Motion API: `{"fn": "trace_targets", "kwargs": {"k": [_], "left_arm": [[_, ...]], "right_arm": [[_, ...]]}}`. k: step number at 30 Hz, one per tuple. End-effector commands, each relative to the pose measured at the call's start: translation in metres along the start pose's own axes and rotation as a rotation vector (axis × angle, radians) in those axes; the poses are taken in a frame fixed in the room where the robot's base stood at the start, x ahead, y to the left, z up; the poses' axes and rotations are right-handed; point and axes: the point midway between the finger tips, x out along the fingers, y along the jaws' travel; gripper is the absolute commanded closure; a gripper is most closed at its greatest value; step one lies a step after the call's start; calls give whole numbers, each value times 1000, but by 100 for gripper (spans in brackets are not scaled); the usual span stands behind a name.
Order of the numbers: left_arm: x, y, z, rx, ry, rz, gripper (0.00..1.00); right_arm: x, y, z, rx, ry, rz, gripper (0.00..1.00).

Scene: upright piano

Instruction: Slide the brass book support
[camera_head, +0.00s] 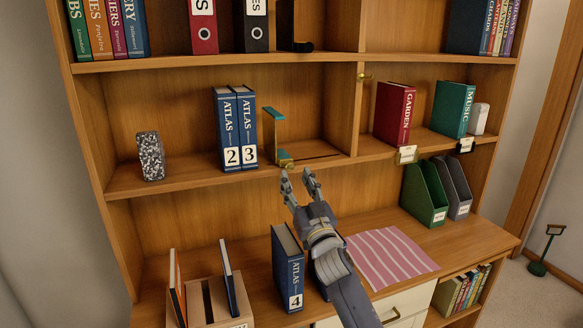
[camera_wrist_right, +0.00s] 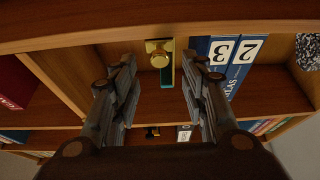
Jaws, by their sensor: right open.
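The brass book support (camera_head: 284,160) stands on the middle shelf, just right of the blue atlases 2 and 3 (camera_head: 237,128). My left gripper is out of view.
Atlas 4 (camera_head: 288,268) stands on the desk below, left of my right arm. A striped cloth (camera_head: 390,256) lies right of the arm. A speckled block (camera_head: 151,156) stands at the shelf's left. A dark slot (camera_head: 318,150) and a divider lie right of the support.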

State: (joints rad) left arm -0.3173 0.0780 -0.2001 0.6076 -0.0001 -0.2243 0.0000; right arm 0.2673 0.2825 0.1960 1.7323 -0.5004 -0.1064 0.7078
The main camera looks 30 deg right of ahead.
Motion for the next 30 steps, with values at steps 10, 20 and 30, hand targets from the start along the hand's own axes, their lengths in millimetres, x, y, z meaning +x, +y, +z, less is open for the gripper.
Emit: {"fn": "trace_targets", "kwargs": {"k": [10,20,30], "left_arm": [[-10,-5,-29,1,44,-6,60],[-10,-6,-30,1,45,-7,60],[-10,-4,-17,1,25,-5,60]], "right_arm": [[40,0,0,1,-1,1,59],[45,0,1,0,-2,0,59],[44,0,1,0,-2,0,100]]}}
